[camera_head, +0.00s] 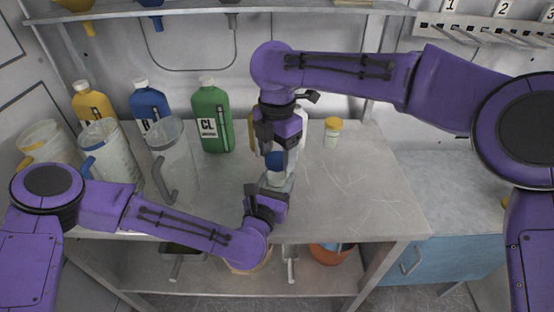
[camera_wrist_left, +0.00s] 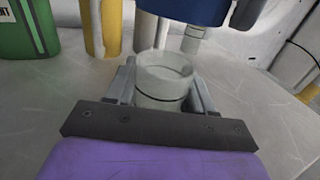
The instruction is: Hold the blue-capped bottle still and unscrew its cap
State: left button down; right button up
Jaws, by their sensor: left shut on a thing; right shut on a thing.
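The white bottle (camera_head: 278,175) stands near the front middle of the bench. My left gripper (camera_head: 273,184) is shut around it from the front. In the left wrist view the bottle's round pale top (camera_wrist_left: 165,72) sits between the left gripper's two fingers (camera_wrist_left: 162,90) and looks open. The blue cap (camera_head: 275,158) is in my right gripper (camera_head: 278,150), which comes from above. In the left wrist view the cap (camera_wrist_left: 190,8) hangs above and beyond the bottle top, apart from it. The lower bottle is hidden by my left gripper.
A green bottle (camera_head: 211,118), a blue bottle (camera_head: 149,103) and a yellow bottle (camera_head: 92,104) stand at the back left. Clear jugs (camera_head: 172,165) stand in front of them. A small yellow-lidded jar (camera_head: 333,130) stands behind right. The bench's right side is clear.

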pick_arm(q)
jog(key=shift+c, duration=1.7)
grip_release()
